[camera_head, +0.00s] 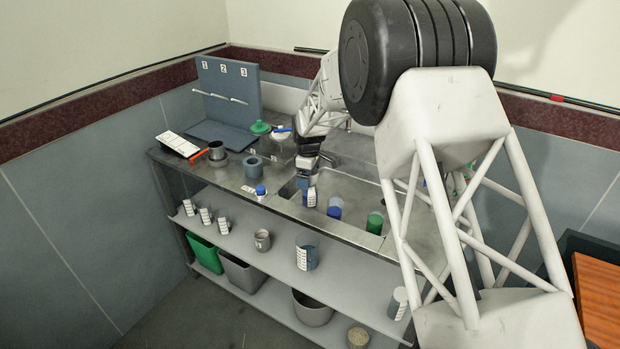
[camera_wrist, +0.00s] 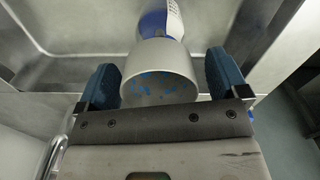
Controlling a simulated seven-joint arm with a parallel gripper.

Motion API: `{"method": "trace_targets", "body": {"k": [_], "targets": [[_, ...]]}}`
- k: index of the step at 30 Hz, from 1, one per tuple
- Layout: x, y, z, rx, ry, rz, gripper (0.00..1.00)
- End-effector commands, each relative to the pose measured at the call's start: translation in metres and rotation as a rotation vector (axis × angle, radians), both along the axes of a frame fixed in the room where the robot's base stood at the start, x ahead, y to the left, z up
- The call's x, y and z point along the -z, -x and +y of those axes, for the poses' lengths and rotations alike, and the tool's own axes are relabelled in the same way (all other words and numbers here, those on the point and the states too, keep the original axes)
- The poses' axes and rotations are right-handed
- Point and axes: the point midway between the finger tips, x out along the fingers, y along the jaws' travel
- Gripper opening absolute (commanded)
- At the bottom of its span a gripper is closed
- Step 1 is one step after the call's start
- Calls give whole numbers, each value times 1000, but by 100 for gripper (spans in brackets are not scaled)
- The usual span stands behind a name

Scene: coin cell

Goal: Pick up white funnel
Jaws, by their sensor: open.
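A white, round, hollow piece that looks like the white funnel (camera_wrist: 160,57) is in the wrist view, with its wide mouth facing the camera and blue specks inside. A blue body with a white label shows just beyond it. My gripper (camera_wrist: 161,74) is open, with one blue finger on each side of the white piece. The left finger is very near its rim; a small gap shows at the right. In the head view my gripper (camera_head: 306,183) is low over the sink; the funnel cannot be made out clearly there.
The sink (camera_head: 350,190) holds a blue-topped container (camera_head: 335,207) and a green one (camera_head: 375,223) close by. A blue-capped bottle (camera_head: 261,192) stands on the counter at left. A grey-blue ring (camera_head: 253,167) and a numbered rack (camera_head: 228,90) are farther back.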

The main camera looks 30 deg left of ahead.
Motion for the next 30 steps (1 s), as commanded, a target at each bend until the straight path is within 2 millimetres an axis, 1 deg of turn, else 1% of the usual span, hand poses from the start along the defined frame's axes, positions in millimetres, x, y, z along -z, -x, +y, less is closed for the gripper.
{"method": "trace_targets", "body": {"k": [2, 5, 12, 13, 23, 26, 30], "targets": [[0, 0, 0, 0, 0, 0, 92], [0, 0, 0, 0, 0, 0, 79], [0, 0, 0, 0, 0, 0, 42], [0, 0, 0, 0, 0, 0, 39], [-3, 0, 0, 0, 0, -1, 39], [-9, 0, 0, 0, 0, -1, 39], [-24, 0, 0, 0, -1, -1, 39]]}}
